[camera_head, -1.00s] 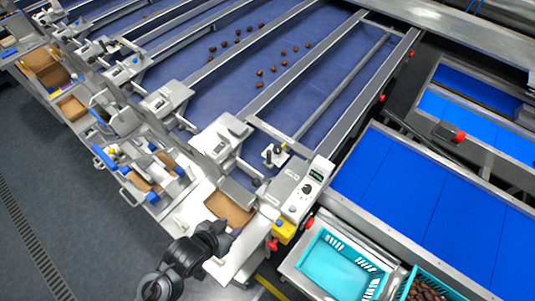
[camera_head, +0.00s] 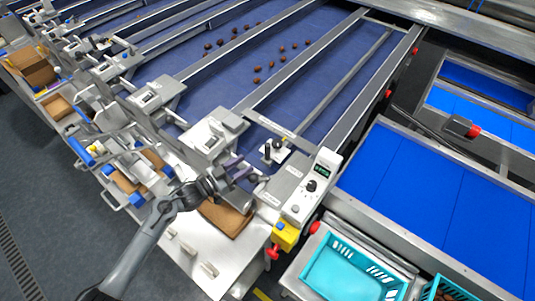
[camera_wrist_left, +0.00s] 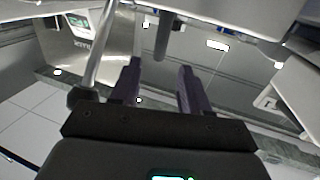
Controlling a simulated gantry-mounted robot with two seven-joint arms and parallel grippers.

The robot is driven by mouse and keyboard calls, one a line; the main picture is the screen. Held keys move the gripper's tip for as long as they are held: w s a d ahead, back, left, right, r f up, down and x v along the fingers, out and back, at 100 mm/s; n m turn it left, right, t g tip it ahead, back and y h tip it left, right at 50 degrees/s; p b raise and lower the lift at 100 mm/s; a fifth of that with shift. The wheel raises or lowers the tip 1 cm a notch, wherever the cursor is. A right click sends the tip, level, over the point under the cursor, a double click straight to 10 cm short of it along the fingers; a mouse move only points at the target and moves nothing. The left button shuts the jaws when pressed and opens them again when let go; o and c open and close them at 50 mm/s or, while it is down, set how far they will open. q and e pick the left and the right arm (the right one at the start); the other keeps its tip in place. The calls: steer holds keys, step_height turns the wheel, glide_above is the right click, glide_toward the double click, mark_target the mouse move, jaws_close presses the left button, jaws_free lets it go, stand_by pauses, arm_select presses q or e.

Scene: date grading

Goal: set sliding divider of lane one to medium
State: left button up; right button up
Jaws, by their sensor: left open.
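My left gripper (camera_head: 240,167) is open and empty beside the lane end nearest the control box. Its two purple fingers also show apart in the left wrist view (camera_wrist_left: 158,75). A small white bracket with dark upright posts (camera_head: 272,151), perhaps the divider's slider, sits beyond the fingertips at the lane end. In the left wrist view a dark grey rod (camera_wrist_left: 163,38) hangs ahead of the gap between the fingers, and a metal lever with a black knob (camera_wrist_left: 75,97) is left of them. I cannot tell the divider's setting. My right gripper is not in view.
A control box (camera_head: 312,187) with a dial stands right of the gripper. An open cardboard box (camera_head: 228,218) lies below it. Dates (camera_head: 257,79) lie on the blue belt further up. A teal crate (camera_head: 345,270) is at the lower right.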

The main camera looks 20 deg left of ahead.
mark_target(268, 148)
arm_select(q)
steer(key=x, duration=0.7)
steer(key=r+x, duration=0.1)
steer(key=x, duration=0.3)
steer(key=shift+w+p, duration=0.2)
steer(key=shift+p, duration=0.1)
steer(key=shift+f, duration=0.1)
jaws_close()
